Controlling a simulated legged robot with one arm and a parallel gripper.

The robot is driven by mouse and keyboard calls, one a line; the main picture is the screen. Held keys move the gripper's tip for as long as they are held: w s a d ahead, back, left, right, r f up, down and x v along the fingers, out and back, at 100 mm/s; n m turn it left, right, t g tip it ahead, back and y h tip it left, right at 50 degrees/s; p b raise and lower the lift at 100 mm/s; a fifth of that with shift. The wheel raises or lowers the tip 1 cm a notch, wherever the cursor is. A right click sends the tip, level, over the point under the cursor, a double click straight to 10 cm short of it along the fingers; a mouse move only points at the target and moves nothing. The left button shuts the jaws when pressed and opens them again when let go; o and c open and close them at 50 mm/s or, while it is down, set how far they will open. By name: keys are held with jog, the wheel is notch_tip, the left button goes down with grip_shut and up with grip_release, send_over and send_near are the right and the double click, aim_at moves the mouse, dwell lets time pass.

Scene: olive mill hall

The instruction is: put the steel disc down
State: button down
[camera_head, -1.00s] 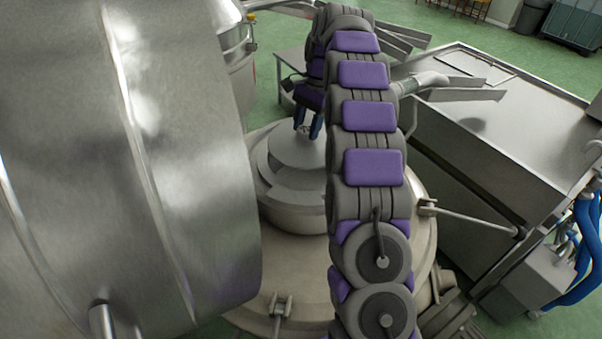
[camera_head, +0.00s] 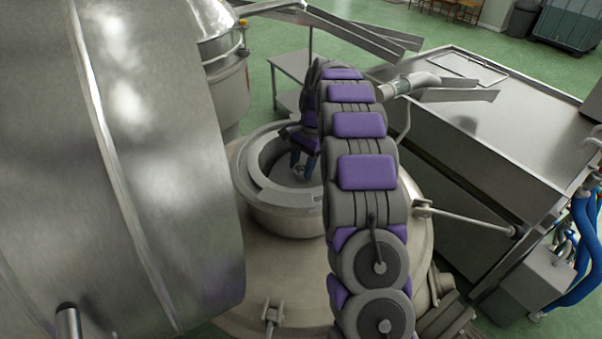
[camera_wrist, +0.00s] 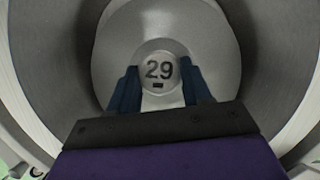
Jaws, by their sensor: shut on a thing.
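The steel disc (camera_wrist: 215,45) shows in the wrist view as a pale round plate with a raised centre knob marked 29. My gripper (camera_wrist: 160,88) is shut on this knob, with one blue finger on each side. In the head view my gripper (camera_head: 302,171) reaches down into the round collar (camera_head: 287,219) on top of the large pale metal vessel (camera_head: 285,257). The disc is inside the collar, below its rim, and mostly hidden there. I cannot tell whether it touches the bottom.
A big steel drum (camera_head: 165,130) stands close on the left. A steel table-like machine (camera_head: 500,125) is on the right, with blue hoses (camera_head: 585,250) beside it. A rod (camera_head: 470,222) and clamps stick out around the vessel. Green floor is free behind.

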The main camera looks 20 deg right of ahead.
aim_at(301, 173)
notch_tip(301, 173, down, 4)
jog(key=shift+s+d+r, duration=0.1)
jog(key=shift+r, duration=0.1)
jog(key=shift+f, duration=0.15)
jog(key=shift+c, duration=2.4)
grip_release()
jog(key=shift+w+a, duration=0.2)
jog(key=shift+a, duration=0.05)
jog(key=shift+r, duration=0.2)
jog(key=v, duration=1.1)
jog(key=shift+d+f, duration=0.1)
jog(key=shift+d+r, duration=0.15)
jog(key=shift+r, duration=0.35)
